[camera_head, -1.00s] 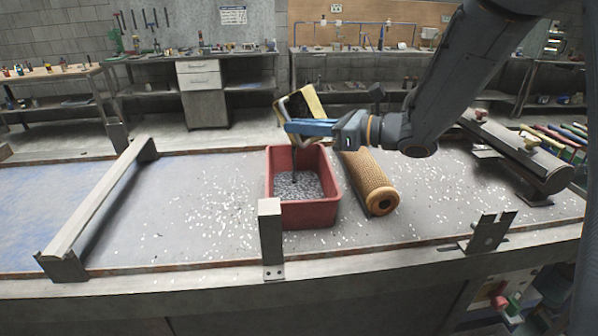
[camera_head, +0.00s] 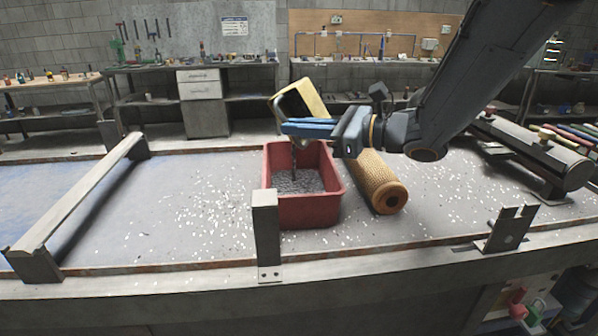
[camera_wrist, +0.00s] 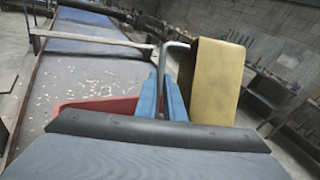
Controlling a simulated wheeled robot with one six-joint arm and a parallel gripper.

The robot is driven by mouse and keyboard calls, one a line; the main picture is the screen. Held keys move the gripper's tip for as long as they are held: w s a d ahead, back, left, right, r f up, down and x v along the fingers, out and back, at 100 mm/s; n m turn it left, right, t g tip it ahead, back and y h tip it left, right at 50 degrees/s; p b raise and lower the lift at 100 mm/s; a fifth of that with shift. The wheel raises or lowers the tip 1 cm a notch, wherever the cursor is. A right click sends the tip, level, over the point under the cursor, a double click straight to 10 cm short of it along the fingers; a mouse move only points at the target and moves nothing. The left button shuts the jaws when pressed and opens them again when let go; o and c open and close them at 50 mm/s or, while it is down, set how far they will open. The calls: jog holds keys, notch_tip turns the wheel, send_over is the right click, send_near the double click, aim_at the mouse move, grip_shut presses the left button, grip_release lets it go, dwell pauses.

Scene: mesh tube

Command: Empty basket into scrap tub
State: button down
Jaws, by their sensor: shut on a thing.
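The yellow box-shaped basket (camera_head: 314,92) is tilted above the far side of the red scrap tub (camera_head: 308,211), its dark mouth toward the lower left. My gripper (camera_head: 287,129) has blue fingers shut on the basket's thin grey handle; the grip shows in the wrist view (camera_wrist: 163,85), with the basket (camera_wrist: 216,82) to the right of the fingers. The tub's red rim (camera_wrist: 95,105) is partly hidden behind my gripper there. Grey bits lie in the tub. A dark upright shape stands between the fingers and the tub; I cannot tell what it is. The basket's inside is too dark to read.
An orange mesh tube (camera_head: 375,180) lies right of the tub, close to it. A metal post (camera_head: 265,235) stands before the tub. A raised rail (camera_head: 80,195) is at left, a bracket (camera_head: 509,228) and dark cylinder (camera_head: 535,155) at right. White chips litter the bench.

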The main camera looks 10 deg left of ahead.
jog(key=shift+s+n+b, duration=0.25)
jog(key=shift+n+b, duration=0.15)
jog(key=shift+b, duration=0.6)
jog(key=shift+s+a+f+n+t+b, duration=0.15)
jog(key=shift+n+t+b, duration=0.15)
jog(key=shift+b, duration=0.6)
